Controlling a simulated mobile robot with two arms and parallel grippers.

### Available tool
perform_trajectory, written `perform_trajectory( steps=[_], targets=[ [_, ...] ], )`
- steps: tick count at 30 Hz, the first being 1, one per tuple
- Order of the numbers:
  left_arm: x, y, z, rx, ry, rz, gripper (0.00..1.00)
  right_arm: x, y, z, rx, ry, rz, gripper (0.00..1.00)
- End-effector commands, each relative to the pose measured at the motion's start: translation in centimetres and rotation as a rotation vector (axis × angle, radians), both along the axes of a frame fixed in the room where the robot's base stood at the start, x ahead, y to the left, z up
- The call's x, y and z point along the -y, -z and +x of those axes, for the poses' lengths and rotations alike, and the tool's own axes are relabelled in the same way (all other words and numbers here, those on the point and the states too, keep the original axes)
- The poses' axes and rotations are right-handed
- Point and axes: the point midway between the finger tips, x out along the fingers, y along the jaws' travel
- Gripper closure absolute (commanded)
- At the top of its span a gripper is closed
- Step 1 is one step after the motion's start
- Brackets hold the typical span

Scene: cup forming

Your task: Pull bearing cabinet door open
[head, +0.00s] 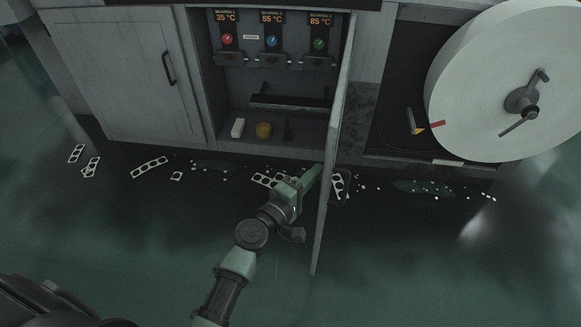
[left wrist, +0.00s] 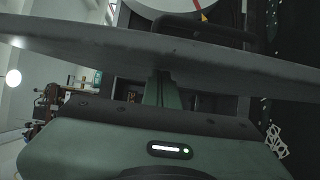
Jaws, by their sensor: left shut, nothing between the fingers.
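The bearing cabinet door (head: 334,150) stands swung out from the cabinet and is seen nearly edge-on in the head view. The cabinet's inside (head: 270,95) shows, with bearing readouts of 35, 55 and 85 °C. My left gripper (head: 314,177) is shut and empty, its fingertips close to the inner face of the door. In the left wrist view the door (left wrist: 180,58) crosses the upper part as a grey slab, with the shut fingers (left wrist: 160,85) reaching to it; I cannot tell if they touch. My right gripper is not in view.
A closed door (head: 130,75) with a dark handle is at the left. A large white reel (head: 510,80) stands at the right. A white block (head: 238,128) and a yellow round container (head: 264,130) are on the cabinet's lower shelf. White scraps (head: 150,167) litter the floor.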

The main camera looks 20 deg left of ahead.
Motion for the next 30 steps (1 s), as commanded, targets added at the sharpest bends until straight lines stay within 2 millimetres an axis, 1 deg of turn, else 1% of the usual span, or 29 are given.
perform_trajectory(
  steps=[1,3,6,9,15,26,30],
  targets=[
    [1.0,-0.1,0.1,0.0,0.002,-0.002,1.0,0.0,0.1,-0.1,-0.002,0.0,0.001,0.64],
    [2.1,0.0,0.2,-0.001,0.005,-0.002,1.0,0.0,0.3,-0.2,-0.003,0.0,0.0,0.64],
    [3.2,0.0,0.3,0.0,0.005,-0.001,1.0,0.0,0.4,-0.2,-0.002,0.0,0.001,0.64],
    [3.9,0.0,0.3,-0.001,0.006,0.0,1.0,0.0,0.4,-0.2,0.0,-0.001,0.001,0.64],
    [4.3,0.1,0.4,-0.001,0.005,0.0,1.0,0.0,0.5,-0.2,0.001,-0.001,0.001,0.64],
    [4.3,0.1,0.4,-0.001,0.005,0.0,1.0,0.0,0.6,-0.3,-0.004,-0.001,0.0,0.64],
    [4.1,0.1,0.7,-0.001,0.005,0.001,1.0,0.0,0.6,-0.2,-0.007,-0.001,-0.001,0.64]
  ],
)
